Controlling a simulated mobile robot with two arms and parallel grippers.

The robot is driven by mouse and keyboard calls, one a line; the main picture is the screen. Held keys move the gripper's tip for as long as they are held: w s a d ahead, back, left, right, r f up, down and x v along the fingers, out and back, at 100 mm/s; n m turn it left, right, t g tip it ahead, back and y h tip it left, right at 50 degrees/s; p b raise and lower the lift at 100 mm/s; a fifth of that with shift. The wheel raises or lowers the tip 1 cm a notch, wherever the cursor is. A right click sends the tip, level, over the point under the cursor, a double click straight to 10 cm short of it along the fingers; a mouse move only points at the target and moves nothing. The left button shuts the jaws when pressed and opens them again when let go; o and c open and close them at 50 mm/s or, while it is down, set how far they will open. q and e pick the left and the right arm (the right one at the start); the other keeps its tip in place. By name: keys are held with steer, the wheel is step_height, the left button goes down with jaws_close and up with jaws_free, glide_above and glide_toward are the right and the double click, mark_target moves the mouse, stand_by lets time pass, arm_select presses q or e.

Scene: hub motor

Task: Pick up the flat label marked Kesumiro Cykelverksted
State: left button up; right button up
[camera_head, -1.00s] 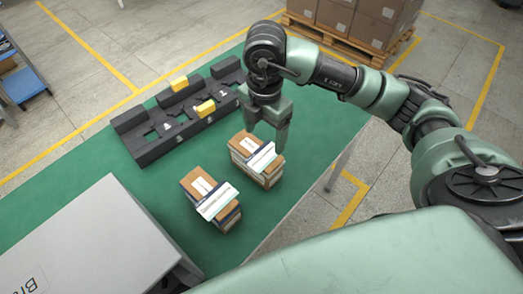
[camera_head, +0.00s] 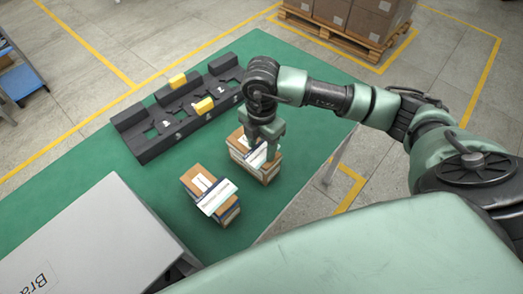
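Two stacks of small boxes stand on the green table, each with a flat white label lying on top. The label on the right stack (camera_head: 257,158) lies under my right gripper (camera_head: 260,150), which points down with its fingers at the top of that stack and hides part of it. The label on the left stack (camera_head: 215,196) lies tilted across its box and is clear of the gripper. The print on both is too small to read. Whether the fingers touch or hold the right label cannot be told. My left gripper is not in view.
A black fixture (camera_head: 180,115) with yellow blocks (camera_head: 204,105) stands along the far side of the green table (camera_head: 90,175). A grey box (camera_head: 90,240) takes up the near left. A pallet of cartons (camera_head: 350,25) stands on the floor beyond.

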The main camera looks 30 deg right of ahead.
steer(key=shift+c, duration=0.6)
steer(key=shift+r, duration=0.1)
